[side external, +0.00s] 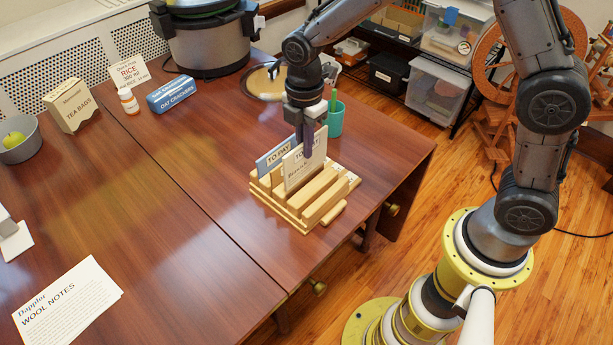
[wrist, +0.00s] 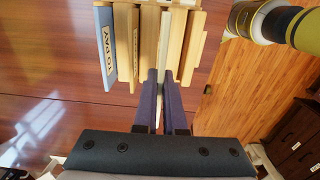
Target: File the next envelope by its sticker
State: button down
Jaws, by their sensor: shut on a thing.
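A wooden letter rack (side external: 325,203) with several slats stands near the right edge of the table. A blue envelope marked TO PAY (side external: 273,157) stands in a slot at its left; it also shows in the wrist view (wrist: 106,45). My gripper (side external: 308,143) is above the rack, shut on a white envelope (side external: 300,172). That envelope is upright, and its lower edge seems to be down between slats. In the wrist view my fingers (wrist: 159,76) pinch the white envelope, seen edge-on (wrist: 164,42). The lettering on its face is partly covered by a finger.
A teal cup (side external: 335,121) stands just behind the rack, close to my gripper. A large pot (side external: 208,45), blue cracker tin (side external: 171,95), and tea box (side external: 72,105) are further back. A paper titled WOOL NOTES (side external: 68,306) lies front left. The table's middle is clear.

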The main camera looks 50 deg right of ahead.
aim_at(305, 175)
notch_tip(305, 175, down, 7)
jog(key=shift+f, duration=0.2)
jog(key=shift+f, duration=0.15)
dwell(0.3)
jog(key=c, duration=1)
grip_release()
notch_tip(305, 175, up, 13)
jog(key=shift+f, duration=0.2)
jog(key=s+d+r+m+t, duration=0.2)
jog(key=s+d+r+m, duration=0.1)
jog(key=s+m, duration=0.3)
jog(key=s+d+r+m+t, duration=0.1)
jog(key=s+d+r+m, duration=0.2)
jog(key=s+m, duration=0.3)
jog(key=s+d+r+m+t, duration=0.2)
jog(key=s+m, duration=0.4)
jog(key=s, duration=0.5)
notch_tip(305, 175, up, 3)
jog(key=shift+d+f+t, duration=0.15)
jog(key=shift+d+t, duration=0.15)
jog(key=shift+d, duration=0.25)
